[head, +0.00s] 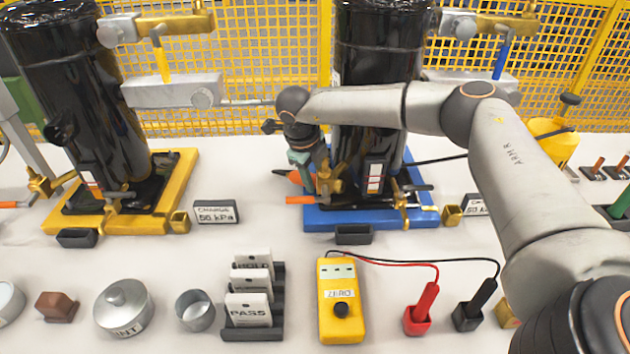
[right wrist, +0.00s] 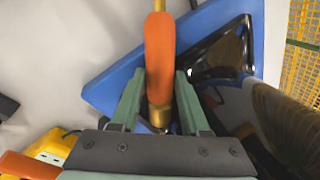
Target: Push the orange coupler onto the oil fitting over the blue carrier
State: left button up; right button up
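The orange coupler (right wrist: 160,55) lies between the green fingers of my right gripper (right wrist: 160,95) in the right wrist view. Both fingertips appear to touch its sides, and brass shows at both its ends. In the head view my right gripper (head: 303,160) is low at the left front of the black cylinder on the blue carrier (head: 330,217), with a bit of the orange coupler (head: 297,177) beside it. Brass fittings (head: 328,182) stand right there. I cannot tell which is the oil fitting or whether the coupler touches it. My left gripper is not in view.
An orange bar (head: 300,200) sticks out left over the blue carrier. A yellow carrier (head: 90,222) with another black cylinder stands left. In front are a yellow meter (head: 341,300) with red and black probes, a card rack (head: 252,333) and small tins. Yellow mesh fence (head: 260,60) is behind.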

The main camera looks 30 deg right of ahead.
grip_shut()
dwell(0.4)
